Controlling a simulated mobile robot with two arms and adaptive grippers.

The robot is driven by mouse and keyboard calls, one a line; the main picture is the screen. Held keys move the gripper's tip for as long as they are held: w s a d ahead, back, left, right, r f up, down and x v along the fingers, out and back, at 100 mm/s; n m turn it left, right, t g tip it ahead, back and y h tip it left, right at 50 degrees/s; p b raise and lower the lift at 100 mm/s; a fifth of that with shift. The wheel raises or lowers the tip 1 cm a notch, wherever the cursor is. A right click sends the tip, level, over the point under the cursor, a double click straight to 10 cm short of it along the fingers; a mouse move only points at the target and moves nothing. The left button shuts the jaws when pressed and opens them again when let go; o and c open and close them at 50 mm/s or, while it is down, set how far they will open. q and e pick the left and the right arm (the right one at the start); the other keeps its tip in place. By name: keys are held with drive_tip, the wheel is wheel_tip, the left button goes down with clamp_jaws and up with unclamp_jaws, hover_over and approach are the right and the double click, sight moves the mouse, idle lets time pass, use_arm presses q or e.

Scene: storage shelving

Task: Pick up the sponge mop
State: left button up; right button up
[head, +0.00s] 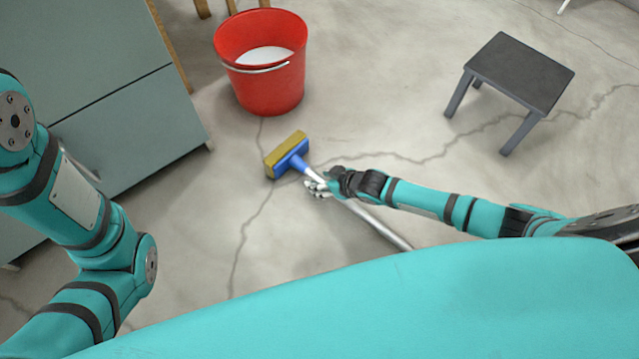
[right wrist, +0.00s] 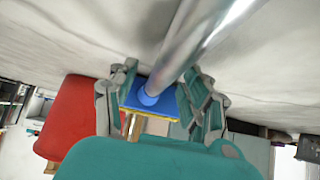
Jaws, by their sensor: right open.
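The sponge mop (head: 289,153) has a yellow sponge on a blue head and a silver handle. It lies on the concrete floor in the middle of the head view, its handle running down to the right behind my body. My right gripper (head: 314,186) is at the handle just behind the blue head. In the right wrist view the mop (right wrist: 152,99) shows between the two fingers of my right gripper (right wrist: 160,100), which are open, one on each side of the handle. I cannot tell whether they touch it. My left arm shows at the left, but its gripper is out of view.
A red bucket (head: 262,88) with whitish contents stands just beyond the mop head. A dark stool (head: 519,72) stands at the upper right. A grey-green cabinet (head: 137,132) is at the left. The cracked floor around the mop is mostly clear.

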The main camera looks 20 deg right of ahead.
clamp_jaws()
drive_tip(key=shift+w, duration=0.1)
idle(0.3)
drive_tip(key=shift+r, duration=0.1)
